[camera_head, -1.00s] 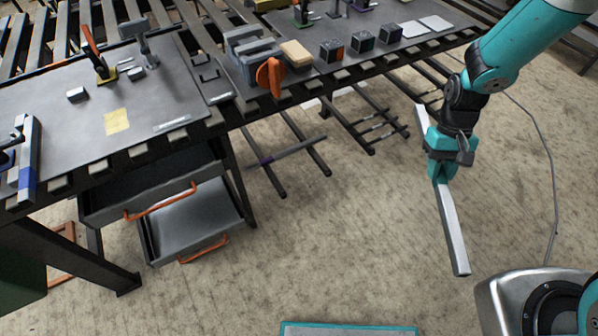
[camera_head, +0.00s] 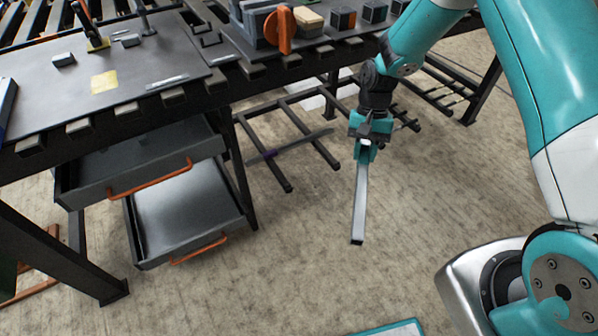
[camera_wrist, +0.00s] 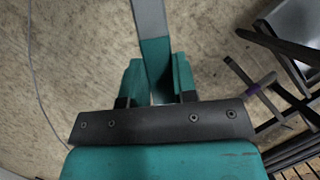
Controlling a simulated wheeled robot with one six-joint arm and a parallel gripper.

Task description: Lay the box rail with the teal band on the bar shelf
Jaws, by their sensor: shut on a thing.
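My gripper (camera_head: 364,146) is shut on the grey box rail (camera_head: 359,205), which hangs down and slants toward me above the floor. In the wrist view the rail (camera_wrist: 149,18) rises from between the fingers (camera_wrist: 156,88), and its teal band (camera_wrist: 156,60) sits right at the grip. The rail's other end is hidden behind my gripper in the head view. The bar shelf (camera_head: 326,153), dark bars low under the bench, is left of my gripper, apart from the rail. Its bars also show at the right of the wrist view (camera_wrist: 284,92).
A rail with a purple band (camera_head: 300,143) lies across the shelf bars. More low bars (camera_head: 440,95) extend to the right. Open drawers (camera_head: 185,210) with orange handles stick out at left. The bench (camera_head: 140,60) carries blocks and an orange-handled vise.

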